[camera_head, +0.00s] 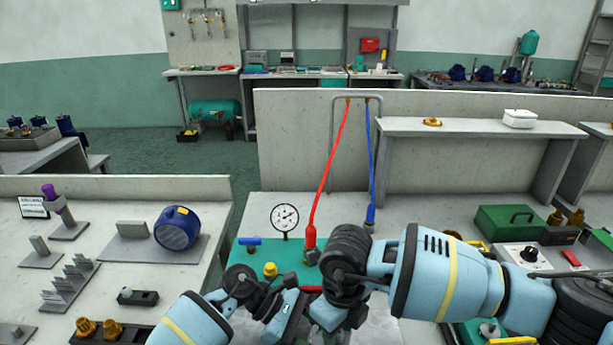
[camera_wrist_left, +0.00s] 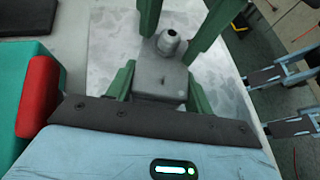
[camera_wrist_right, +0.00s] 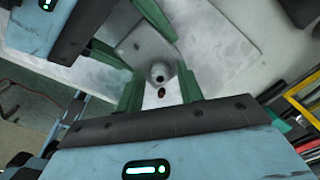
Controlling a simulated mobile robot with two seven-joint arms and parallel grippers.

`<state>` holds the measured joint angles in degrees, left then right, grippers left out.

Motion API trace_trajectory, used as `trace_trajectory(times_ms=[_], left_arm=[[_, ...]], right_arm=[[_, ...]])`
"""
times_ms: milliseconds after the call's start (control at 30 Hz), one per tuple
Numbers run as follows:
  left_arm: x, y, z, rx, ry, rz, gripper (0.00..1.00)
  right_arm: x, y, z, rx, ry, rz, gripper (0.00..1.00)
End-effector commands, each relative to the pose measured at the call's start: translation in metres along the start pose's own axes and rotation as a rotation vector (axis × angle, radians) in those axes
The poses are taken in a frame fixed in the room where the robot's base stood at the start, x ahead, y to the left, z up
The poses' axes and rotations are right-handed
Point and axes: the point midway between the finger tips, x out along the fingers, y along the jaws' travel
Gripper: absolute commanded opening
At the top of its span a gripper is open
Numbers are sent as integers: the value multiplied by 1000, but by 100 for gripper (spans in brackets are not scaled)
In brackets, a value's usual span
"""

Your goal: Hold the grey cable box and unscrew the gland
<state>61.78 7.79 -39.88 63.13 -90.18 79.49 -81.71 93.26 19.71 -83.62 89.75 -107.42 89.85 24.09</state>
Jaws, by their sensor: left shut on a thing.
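The grey cable box (camera_wrist_left: 158,80) is in the left wrist view, between the green fingers of my left gripper (camera_wrist_left: 158,86), which is shut on it. The box also shows in the right wrist view (camera_wrist_right: 143,48). A round grey gland (camera_wrist_left: 169,40) with a dark hole sticks out of the box; it also shows in the right wrist view (camera_wrist_right: 160,72). My right gripper (camera_wrist_right: 159,90) is open, its green fingers apart on either side of the gland, with gaps visible. In the head view my arms hide the box and gland.
A teal pump plate (camera_head: 250,262) with a gauge (camera_head: 285,217) and a red hose (camera_head: 328,180) stands just behind my arms. A blue motor (camera_head: 177,228) sits on the left bench. A green toolbox (camera_head: 508,223) stands at right. My wrists are close together.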

Motion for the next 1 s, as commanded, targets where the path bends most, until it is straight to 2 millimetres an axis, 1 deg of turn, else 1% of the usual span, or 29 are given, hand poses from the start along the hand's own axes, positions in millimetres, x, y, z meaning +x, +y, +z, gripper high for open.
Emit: trace_trajectory(times_ms=[367, 833, 1000], left_arm=[[0, 0, 0, -1, 0, 0, 39], [0, 0, 0, 0, 1, 0, 39], [0, 0, 0, -1, 0, 0, 39]], right_arm=[[-1, 0, 0, 0, 0, 0, 37], [-30, 0, 0, -1, -1, 0, 37], [-33, 0, 0, 0, 0, 0, 37]])
